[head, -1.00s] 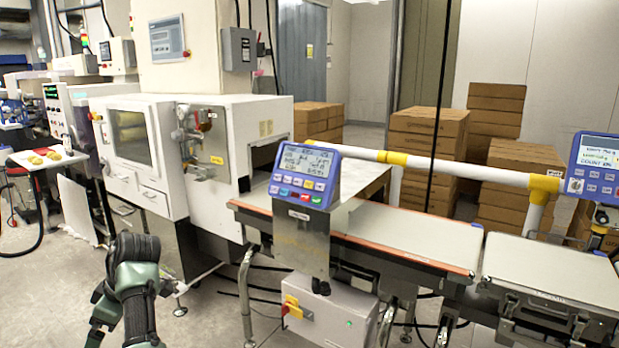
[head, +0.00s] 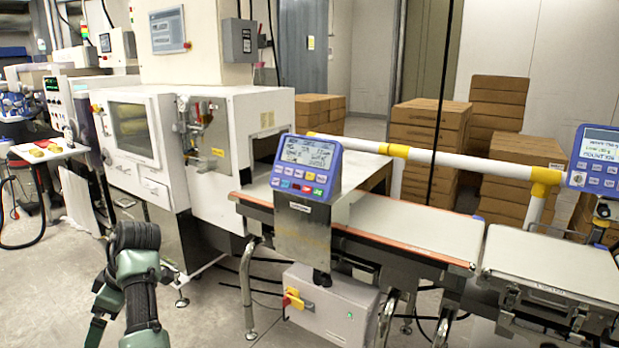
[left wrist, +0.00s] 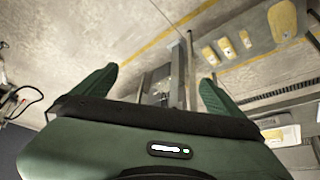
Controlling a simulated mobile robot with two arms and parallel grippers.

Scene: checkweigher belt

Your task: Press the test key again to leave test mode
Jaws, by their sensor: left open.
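A blue control panel (head: 304,166) stands on a steel post beside the belt in the head view. It has a lit display (head: 307,152) and rows of small keys (head: 299,184), some white, some coloured. The key labels and display text are too small to read surely. A second blue panel (head: 596,160) with a display and keys is at the right edge. My left arm is at the lower left of the head view, apart from both panels. In the left wrist view my left gripper (left wrist: 155,88) is open and empty above the floor. My right gripper is not in view.
The belt (head: 410,231) runs right from a white machine (head: 240,115). A white and yellow rail (head: 430,157) crosses behind the panel. A grey box with a red and yellow switch (head: 330,303) sits below. Brown cartons (head: 430,140) stand behind. Floor is clear around my left arm.

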